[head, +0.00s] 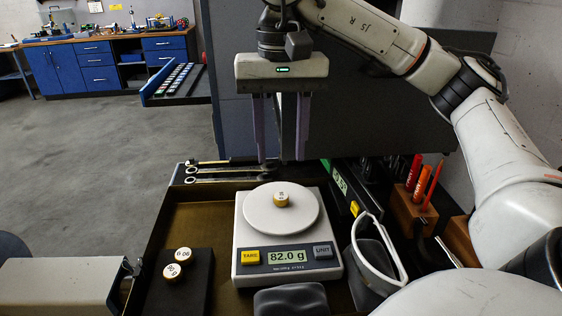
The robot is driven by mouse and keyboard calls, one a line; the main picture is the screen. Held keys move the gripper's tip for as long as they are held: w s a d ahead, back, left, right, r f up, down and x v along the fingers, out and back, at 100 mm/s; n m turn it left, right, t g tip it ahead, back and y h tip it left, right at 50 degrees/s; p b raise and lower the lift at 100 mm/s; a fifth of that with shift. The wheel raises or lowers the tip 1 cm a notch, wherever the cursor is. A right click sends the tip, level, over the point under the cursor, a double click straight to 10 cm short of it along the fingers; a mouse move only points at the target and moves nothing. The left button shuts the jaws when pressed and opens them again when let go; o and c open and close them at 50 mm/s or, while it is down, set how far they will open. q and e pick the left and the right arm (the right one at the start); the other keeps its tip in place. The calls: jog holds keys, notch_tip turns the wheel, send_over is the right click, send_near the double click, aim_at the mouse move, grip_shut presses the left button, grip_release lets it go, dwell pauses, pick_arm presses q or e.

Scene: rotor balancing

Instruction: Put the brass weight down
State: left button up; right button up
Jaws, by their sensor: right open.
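A small brass weight (281,200) sits upright on the round white pan (262,222) of a digital scale (240,240). The scale's display reads 82.0 g. My right gripper (281,156) hangs pointing down, above and behind the pan. Its two fingers are apart with nothing between them, clear of the weight.
The scale stands in a brown-lined tray (203,215). Wrenches (225,172) lie behind it. A grey pouch with a white rim (375,260) and a wooden holder with red and orange pens (413,210) stand at right. A dark grey object (290,300) is in front.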

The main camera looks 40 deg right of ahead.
pick_arm(q)
jog(key=shift+w+r, duration=0.1)
jog(key=shift+r, duration=0.6)
pick_arm(e)
jog(key=shift+r, duration=1.45)
pick_arm(q)
jog(key=shift+f, duration=0.1)
pick_arm(e)
jog(key=b, duration=0.4)
send_over(281, 196)
notch_tip(281, 196, down, 9)
jog(key=shift+s+r, duration=0.1)
jog(key=shift+r, duration=0.05)
notch_tip(281, 196, down, 4)
jog(key=shift+r+p, duration=0.1)
jog(key=shift+p, duration=0.25)
jog(key=shift+r, duration=0.5)
pick_arm(q)
jog(key=shift+f, duration=1.6)
pick_arm(e)
jog(key=shift+r, duration=0.65)
